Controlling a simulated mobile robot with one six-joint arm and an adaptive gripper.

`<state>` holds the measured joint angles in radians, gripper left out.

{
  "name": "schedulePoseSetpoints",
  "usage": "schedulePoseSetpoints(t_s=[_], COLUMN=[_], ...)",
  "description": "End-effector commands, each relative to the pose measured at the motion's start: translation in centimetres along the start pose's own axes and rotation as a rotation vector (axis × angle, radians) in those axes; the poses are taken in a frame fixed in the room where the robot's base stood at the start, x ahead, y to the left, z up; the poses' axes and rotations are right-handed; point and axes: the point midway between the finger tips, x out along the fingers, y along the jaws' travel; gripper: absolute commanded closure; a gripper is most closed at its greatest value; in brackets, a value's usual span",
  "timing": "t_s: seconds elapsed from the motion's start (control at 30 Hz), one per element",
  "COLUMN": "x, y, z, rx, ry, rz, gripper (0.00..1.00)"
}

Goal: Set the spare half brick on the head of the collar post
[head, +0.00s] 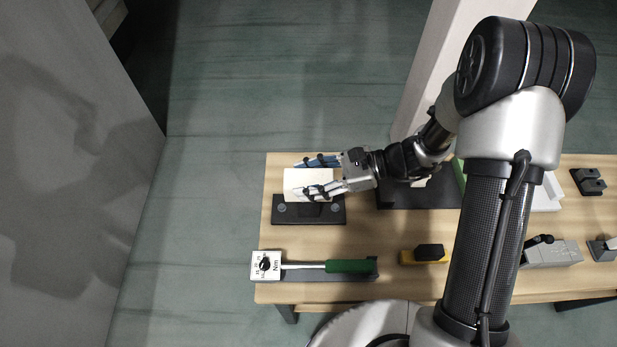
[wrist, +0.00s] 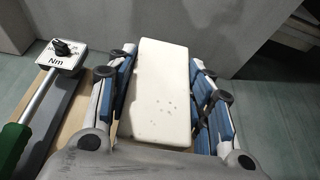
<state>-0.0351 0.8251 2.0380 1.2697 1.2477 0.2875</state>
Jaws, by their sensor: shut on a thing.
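A cream half brick (head: 308,180) is held in my gripper (head: 304,178) over the left end of the table in the head view. The wrist view shows the same brick (wrist: 158,95) between the two blue-padded fingers of my gripper (wrist: 164,62), which are shut on its sides. A dark base plate with round bolts (head: 332,214) lies under and just in front of the brick. A dark part rises at its middle, apparently the collar post (head: 310,209); its head is hidden by the brick and fingers. I cannot tell whether the brick touches it.
A torque wrench with a green handle (head: 349,267) lies along the table's (head: 385,240) front left. A yellow and black block (head: 428,253), a grey block (head: 552,252) and dark blocks (head: 588,182) stand farther right. A pale upright column (head: 440,70) rises behind the table.

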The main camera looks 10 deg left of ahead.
Motion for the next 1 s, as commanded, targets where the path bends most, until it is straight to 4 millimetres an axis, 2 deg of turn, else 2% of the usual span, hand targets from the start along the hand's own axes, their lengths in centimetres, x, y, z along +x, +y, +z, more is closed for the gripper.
schedulePoseSetpoints(t_s=[0.17, 0.2, 0.5, 1.0], x=[-0.02, -0.02, -0.01, 0.00], y=[-0.02, -0.02, -0.01, 0.01], z=[0.05, 0.05, 0.02, -0.02], rx=[-0.001, -0.001, 0.000, 0.000], ry=[0.000, 0.000, 0.000, 0.001], rz=[0.000, 0.000, 0.000, 0.000], gripper=[0.87, 0.51, 0.31, 0.29])
